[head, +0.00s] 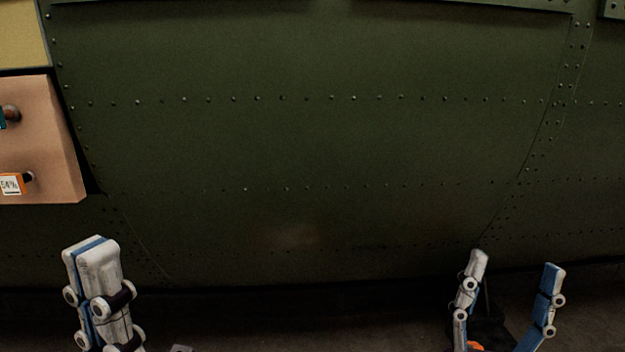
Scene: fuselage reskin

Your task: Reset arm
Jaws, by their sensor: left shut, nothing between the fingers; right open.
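My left gripper (93,246) is at the lower left, pointing up, with its two fingers together and nothing between them. My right gripper (516,262) is at the lower right, pointing up, with its fingers spread wide apart and empty. Both grippers appear in front of the lower part of the green fuselage skin (320,145), a large curved panel with rows of rivets that fills most of the view. I cannot tell how far either gripper is from it. The lower parts of both grippers are cut off by the bottom edge.
A tan board (48,140) at the left edge carries hooks and a small white-and-orange tag (11,184). A yellowish panel (22,35) is above it. A dark object with an orange part (475,346) shows low by my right gripper. The space between my grippers looks mostly clear.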

